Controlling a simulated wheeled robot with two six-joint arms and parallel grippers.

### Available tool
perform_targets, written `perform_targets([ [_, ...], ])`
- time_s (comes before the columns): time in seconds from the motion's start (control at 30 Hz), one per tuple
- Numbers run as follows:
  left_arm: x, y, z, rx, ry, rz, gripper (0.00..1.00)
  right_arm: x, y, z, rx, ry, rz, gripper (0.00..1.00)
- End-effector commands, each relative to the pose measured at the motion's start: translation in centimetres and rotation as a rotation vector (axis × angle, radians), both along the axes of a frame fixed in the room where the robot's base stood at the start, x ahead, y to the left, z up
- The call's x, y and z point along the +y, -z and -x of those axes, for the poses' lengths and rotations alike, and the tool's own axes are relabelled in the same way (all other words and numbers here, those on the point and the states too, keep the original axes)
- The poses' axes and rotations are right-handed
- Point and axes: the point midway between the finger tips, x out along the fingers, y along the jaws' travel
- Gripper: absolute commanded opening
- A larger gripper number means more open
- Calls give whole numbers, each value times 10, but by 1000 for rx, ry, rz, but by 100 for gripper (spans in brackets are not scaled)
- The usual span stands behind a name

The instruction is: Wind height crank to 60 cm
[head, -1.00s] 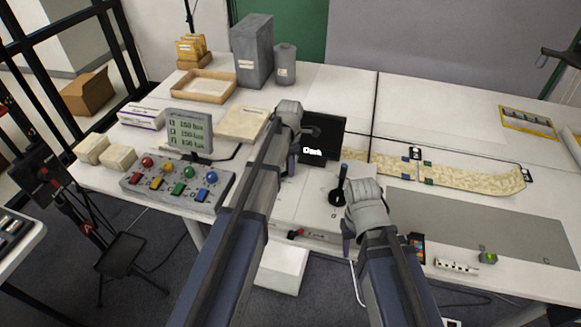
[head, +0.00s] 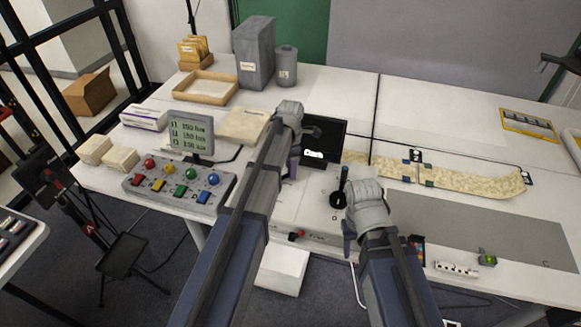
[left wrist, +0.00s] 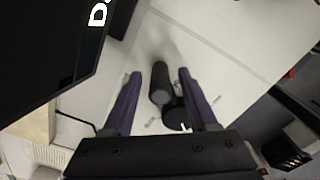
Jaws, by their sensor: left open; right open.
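The crank (head: 337,200) is a black round hub with an upright black handle, on the white table unit right of centre. In the left wrist view its dark handle (left wrist: 160,82) shows between my two purple fingers, with a gap on each side. My left gripper (head: 293,165) is open and, in the head view, left of the crank beside the dark screen. My right gripper (head: 349,236) is open and close to the near right of the crank. Its arm hides part of the surface. I cannot read any height figure.
A black screen (head: 323,142) stands behind the crank. A control box (head: 180,187) with coloured knobs and a lux display (head: 190,131) are on the left. A long patterned strip (head: 450,176) and a grey mat (head: 490,228) lie to the right. The back right table is mostly clear.

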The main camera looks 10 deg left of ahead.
Motion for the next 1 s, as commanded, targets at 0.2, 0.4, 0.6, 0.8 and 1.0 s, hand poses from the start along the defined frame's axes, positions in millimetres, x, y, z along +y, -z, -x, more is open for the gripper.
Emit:
perform_targets([
  [0.2, 0, -31, 0, 0, 0, 0, 58, 0, -31, 0, 0, 0, 0, 50],
  [0.4, 0, -57, 0, -1, 0, -1, 58, 0, -57, 0, 0, 0, 0, 50],
  [0.6, 1, -70, 0, 0, 0, -1, 58, 0, -69, 0, 0, 0, 0, 50],
  [0.8, 1, -68, 0, 0, -1, -1, 58, 0, -68, 0, 0, 0, 0, 50],
  [1.0, 1, -68, 0, 0, -1, -1, 58, 0, -68, 0, 0, 0, 0, 50],
])
